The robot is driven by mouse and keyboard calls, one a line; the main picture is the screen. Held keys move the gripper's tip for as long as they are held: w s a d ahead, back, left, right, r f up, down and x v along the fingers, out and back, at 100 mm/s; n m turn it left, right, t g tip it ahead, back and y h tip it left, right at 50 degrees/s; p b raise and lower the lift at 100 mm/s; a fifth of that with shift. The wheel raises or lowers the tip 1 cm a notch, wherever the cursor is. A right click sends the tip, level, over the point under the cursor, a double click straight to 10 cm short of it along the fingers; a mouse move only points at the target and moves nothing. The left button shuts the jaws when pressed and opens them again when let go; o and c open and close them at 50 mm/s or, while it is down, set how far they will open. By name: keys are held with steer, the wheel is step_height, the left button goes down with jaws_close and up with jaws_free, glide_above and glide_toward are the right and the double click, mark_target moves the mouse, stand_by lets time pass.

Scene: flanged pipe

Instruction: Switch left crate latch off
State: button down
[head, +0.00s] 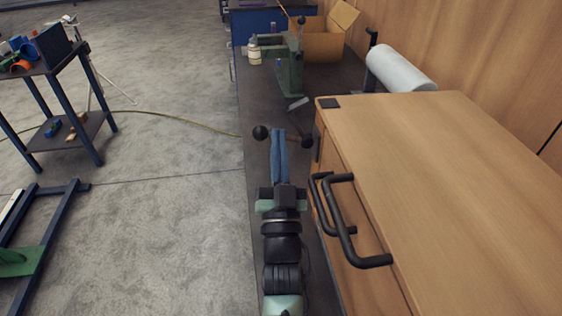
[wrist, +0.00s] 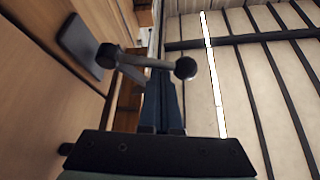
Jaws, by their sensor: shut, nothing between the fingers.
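A wooden crate (head: 450,150) fills the right of the head view. A latch lever with a black ball knob (head: 261,132) sticks out from its far left side, toward the left. Its dark pivot (head: 307,143) is at the crate wall. In the wrist view the grey lever bar (wrist: 150,62) runs across, with the ball (wrist: 186,67) at its right end. My gripper (head: 278,132) is shut and empty, its blue fingers between knob and pivot in the head view. In the wrist view the fingertips (wrist: 162,78) lie close to the bar; I cannot tell whether they touch.
Black bar handles (head: 345,215) stick out from the crate's near left side, close to my arm. A green vise (head: 290,70), a bottle (head: 254,52) and an open cardboard box (head: 318,38) stand farther along the dark bench. A white roll (head: 400,68) lies behind the crate.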

steer(key=shift+w+d+f+n+g+y+b, duration=0.15)
steer(key=shift+f+n+g+y+b, duration=0.15)
steer(key=shift+f+n+y, duration=1.05)
steer(key=shift+s+d+f+n+g+y+b, duration=0.1)
steer(key=shift+d+f+n+g+y+b, duration=0.15)
steer(key=shift+f+n+y, duration=1.1)
steer(key=shift+w+d+f+n+g+y+b, duration=0.1)
steer(key=shift+f+n+g+y+b, duration=0.45)
steer(key=shift+n, duration=1.65)
steer(key=shift+d+r+y, duration=0.1)
steer(key=shift+r+y, duration=0.1)
steer(key=shift+y, duration=0.05)
steer(key=shift+r, duration=0.15)
